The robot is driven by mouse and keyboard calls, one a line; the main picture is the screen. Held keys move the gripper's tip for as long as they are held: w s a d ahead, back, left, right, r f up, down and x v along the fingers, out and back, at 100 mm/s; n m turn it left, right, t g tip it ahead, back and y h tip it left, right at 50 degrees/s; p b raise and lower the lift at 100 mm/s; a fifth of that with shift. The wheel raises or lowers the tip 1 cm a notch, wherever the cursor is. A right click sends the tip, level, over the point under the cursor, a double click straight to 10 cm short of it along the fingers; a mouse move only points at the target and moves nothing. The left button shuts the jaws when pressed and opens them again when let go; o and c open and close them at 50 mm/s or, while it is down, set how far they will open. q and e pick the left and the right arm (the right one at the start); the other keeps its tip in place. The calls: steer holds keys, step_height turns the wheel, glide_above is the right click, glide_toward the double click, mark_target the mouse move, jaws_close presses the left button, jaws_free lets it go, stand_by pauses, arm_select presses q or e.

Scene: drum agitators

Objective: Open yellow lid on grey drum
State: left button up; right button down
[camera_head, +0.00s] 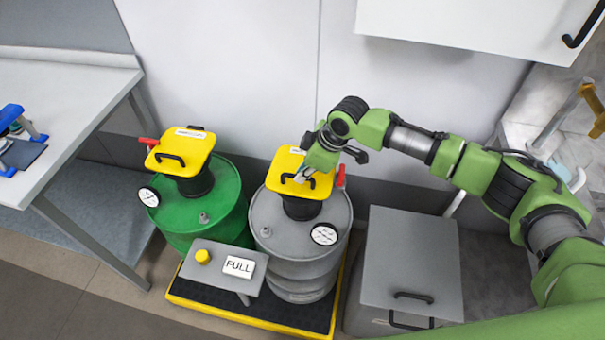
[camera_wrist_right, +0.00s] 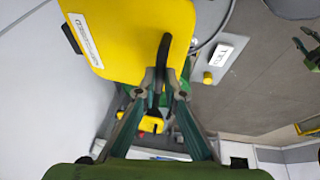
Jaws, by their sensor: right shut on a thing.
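The grey drum (camera_head: 292,268) stands to the right of the green drum. Its yellow lid (camera_head: 283,162) sits over a black neck and looks shut. It also fills the upper left of the right wrist view (camera_wrist_right: 135,30). My right gripper (camera_head: 303,175) reaches the lid from above and the right. It is shut on the lid's black handle (camera_wrist_right: 163,50), with the fingertips (camera_wrist_right: 161,76) on either side of it. The gripper and wrist hide part of the lid's right side in the head view.
The green drum (camera_head: 208,215) has its own yellow lid (camera_head: 181,150). A panel marked FULL with a yellow button (camera_head: 203,256) stands in front of both drums. A grey box (camera_head: 410,262) is on the right, a table (camera_head: 85,95) on the left. A white cabinet (camera_head: 460,25) hangs above.

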steer(key=shift+w+r+g, duration=0.3)
steer(key=shift+w+r, duration=0.05)
steer(key=shift+r, duration=0.35)
steer(key=w+d+r+g, duration=0.1)
steer(key=w+d+r, duration=0.1)
steer(key=w+r, duration=0.3)
steer(key=shift+r+m+y, duration=0.3)
steer(key=shift+r, duration=0.35)
steer(key=shift+d, duration=0.15)
